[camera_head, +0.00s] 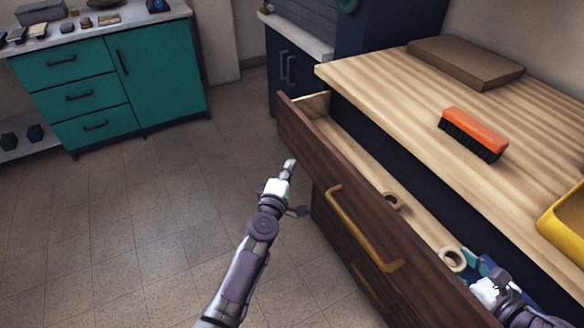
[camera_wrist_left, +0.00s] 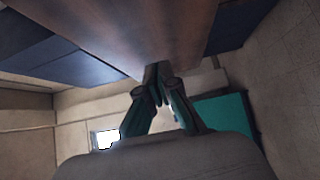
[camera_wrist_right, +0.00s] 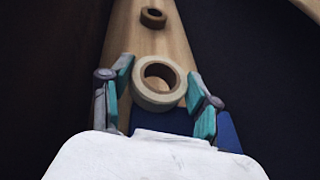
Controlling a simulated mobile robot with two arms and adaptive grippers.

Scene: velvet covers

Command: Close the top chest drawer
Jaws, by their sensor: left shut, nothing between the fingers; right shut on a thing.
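The top drawer (camera_head: 313,152) of the chest (camera_head: 385,75) is pulled open. It has a dark brown front and a yellow handle (camera_head: 350,230). My left gripper (camera_head: 290,165) is shut and empty, near the far end of the drawer front. In the left wrist view its fingertips (camera_wrist_left: 156,72) meet at the edge of the brown drawer front (camera_wrist_left: 120,30); contact is unclear. My right gripper (camera_wrist_right: 160,88) is inside the drawer, its fingers on either side of a cream tape roll (camera_wrist_right: 140,98). The roll also shows in the head view (camera_head: 446,263).
A smaller brown roll (camera_head: 392,201) and a blue thing lie in the drawer. On the chest top are an orange brush (camera_head: 475,128), a brown box (camera_head: 465,62) and a yellow tray (camera_head: 565,225). A teal cabinet (camera_head: 155,75) stands back left. The floor between is clear.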

